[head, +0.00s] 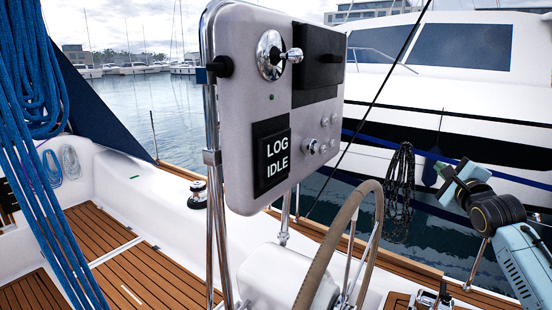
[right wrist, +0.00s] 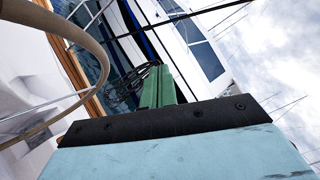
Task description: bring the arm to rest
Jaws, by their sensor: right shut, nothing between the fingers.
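My right gripper (head: 445,182) shows at the right of the head view, raised beside the hanging dark rope and clear of the console. Its green fingers (right wrist: 160,88) are shut together in the right wrist view, with nothing between them. My right arm comes in from the right edge of the head view. My left gripper is in neither view.
A grey console (head: 225,130) with a lever, knobs and a "LOG IDLE" display stands in the middle. A steering wheel (head: 325,250) is below it. Dark rope (head: 400,185) hangs near the gripper. Blue ropes (head: 40,130) hang at left. Wooden deck (head: 130,270) is clear.

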